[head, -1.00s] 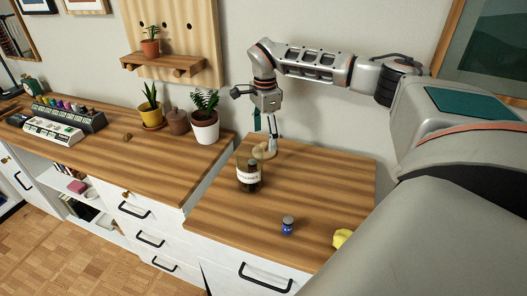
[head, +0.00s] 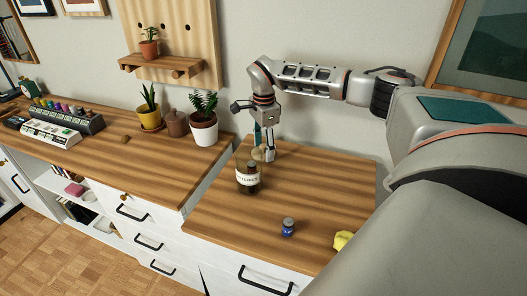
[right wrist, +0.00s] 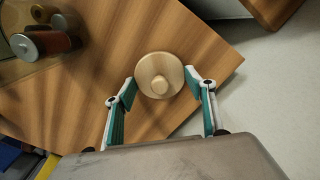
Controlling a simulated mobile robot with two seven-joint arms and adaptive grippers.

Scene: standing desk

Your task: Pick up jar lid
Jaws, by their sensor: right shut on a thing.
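The jar lid (right wrist: 160,75) is a round pale wooden disc with a small knob. In the right wrist view it sits between the fingertips of my right gripper (right wrist: 160,82), which is shut on its rim. In the head view the lid (head: 257,154) is partly hidden by my right gripper (head: 264,157), just behind the jar. I cannot tell whether the lid touches the desk. The open glass jar (head: 248,186) has a white label and dark contents; it also shows in the right wrist view (right wrist: 12,70). My left gripper is not in view.
A small blue jar (head: 287,228) and a yellow object (head: 342,240) stand toward the front of the desk (head: 320,190). A longer, higher counter (head: 80,150) to the left holds potted plants and a bottle rack. The desk's right side is clear.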

